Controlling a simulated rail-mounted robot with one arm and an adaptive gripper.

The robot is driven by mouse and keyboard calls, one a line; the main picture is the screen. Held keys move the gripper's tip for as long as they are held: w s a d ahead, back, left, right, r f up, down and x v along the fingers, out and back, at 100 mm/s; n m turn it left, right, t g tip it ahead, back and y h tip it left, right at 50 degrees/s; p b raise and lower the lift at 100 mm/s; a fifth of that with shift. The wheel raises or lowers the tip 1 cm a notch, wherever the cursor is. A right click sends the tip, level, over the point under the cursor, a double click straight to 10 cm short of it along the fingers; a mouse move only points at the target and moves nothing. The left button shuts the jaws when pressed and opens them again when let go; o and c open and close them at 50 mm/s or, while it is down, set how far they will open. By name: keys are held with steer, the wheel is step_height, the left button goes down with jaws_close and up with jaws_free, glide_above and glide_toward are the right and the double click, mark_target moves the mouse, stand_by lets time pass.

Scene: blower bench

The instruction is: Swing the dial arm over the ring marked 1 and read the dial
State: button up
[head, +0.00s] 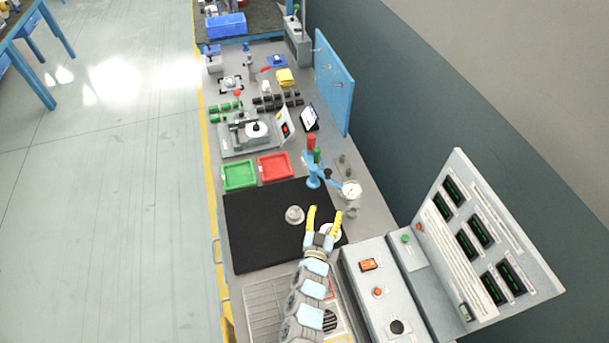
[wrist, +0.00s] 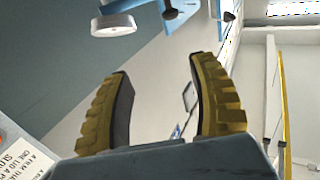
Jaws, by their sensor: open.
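The dial (head: 351,189), a round white-faced gauge, sits at the right of the black mat near the blue stand (head: 313,178) that carries the dial arm. Its reading is too small to tell. My gripper (head: 325,211), with yellow fingers, is open and empty, in front of the dial and apart from it. A pale round piece (head: 333,233) shows partly behind my gripper; I cannot tell whether it is a ring. No mark 1 is legible. In the wrist view my open fingers (wrist: 160,68) point past a white disc (wrist: 113,26) and blue parts at the top.
A grey round metal part (head: 295,214) lies on the black mat (head: 255,235). Green (head: 239,176) and red (head: 275,166) trays stand behind it. A console with displays (head: 480,240) stands close on the right. The mat's left half is clear.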

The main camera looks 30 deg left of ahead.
steer(key=a+f, duration=0.1)
steer(key=a, duration=0.1)
steer(key=b, duration=0.5)
glide_toward(328, 174)
steer(key=shift+g, duration=0.3)
steer(key=x, duration=0.6)
steer(key=shift+w+a+r, duration=0.1)
steer(key=shift+w, duration=0.1)
steer(key=b+x, duration=0.3)
steer(key=shift+w+a, duration=0.1)
steer(key=shift+w, duration=0.3)
steer(key=shift+w+a+r+b, duration=0.15)
steer(key=shift+w+a+b, duration=0.1)
steer(key=shift+w+b, duration=0.45)
steer(key=shift+c, duration=0.3)
jaws_close()
